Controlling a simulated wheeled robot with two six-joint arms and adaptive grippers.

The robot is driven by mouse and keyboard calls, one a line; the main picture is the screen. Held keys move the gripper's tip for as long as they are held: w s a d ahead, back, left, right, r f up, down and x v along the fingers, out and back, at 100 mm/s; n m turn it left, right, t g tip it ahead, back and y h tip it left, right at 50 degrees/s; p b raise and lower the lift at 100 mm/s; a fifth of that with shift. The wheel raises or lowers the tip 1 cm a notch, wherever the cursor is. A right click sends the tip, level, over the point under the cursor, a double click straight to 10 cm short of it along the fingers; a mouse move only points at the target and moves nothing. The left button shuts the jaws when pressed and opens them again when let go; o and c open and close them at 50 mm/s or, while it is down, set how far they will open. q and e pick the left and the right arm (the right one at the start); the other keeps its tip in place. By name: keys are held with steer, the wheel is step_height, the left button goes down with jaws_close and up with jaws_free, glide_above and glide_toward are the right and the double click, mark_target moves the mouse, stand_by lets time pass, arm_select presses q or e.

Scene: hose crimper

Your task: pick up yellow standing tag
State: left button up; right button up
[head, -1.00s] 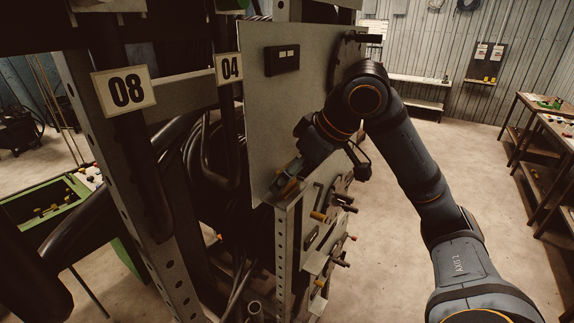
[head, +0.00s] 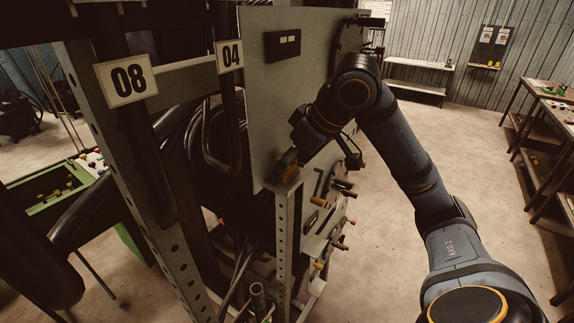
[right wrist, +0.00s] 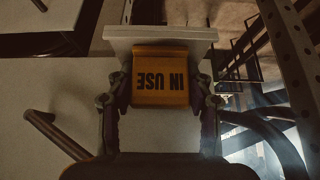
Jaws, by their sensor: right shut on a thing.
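The yellow tag (right wrist: 161,84) shows in the right wrist view, with black "IN USE" lettering upside down. It sits upright against the front of a pale ledge or plate (right wrist: 160,37). My right gripper (head: 286,167) is at the lower edge of the grey panel (head: 290,105) in the head view. Its two fingers lie along the left and right sides of the tag, shut on it. In the head view the tag is small and mostly hidden by the gripper. My left gripper is not in view.
A perforated post (head: 283,235) stands just below the gripper. Several yellow-tipped and dark handles (head: 343,190) stick out of the lower panel close by. A dark bar (right wrist: 55,135) juts out in the right wrist view.

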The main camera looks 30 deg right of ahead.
steer(key=shift+r, duration=0.1)
steer(key=shift+r, duration=0.55)
steer(key=s+d+b, duration=0.3)
steer(key=s+b, duration=0.4)
steer(key=s, duration=0.1)
steer(key=s+d+b, duration=0.4)
steer(key=s+b, duration=0.4)
steer(key=shift+s, duration=0.35)
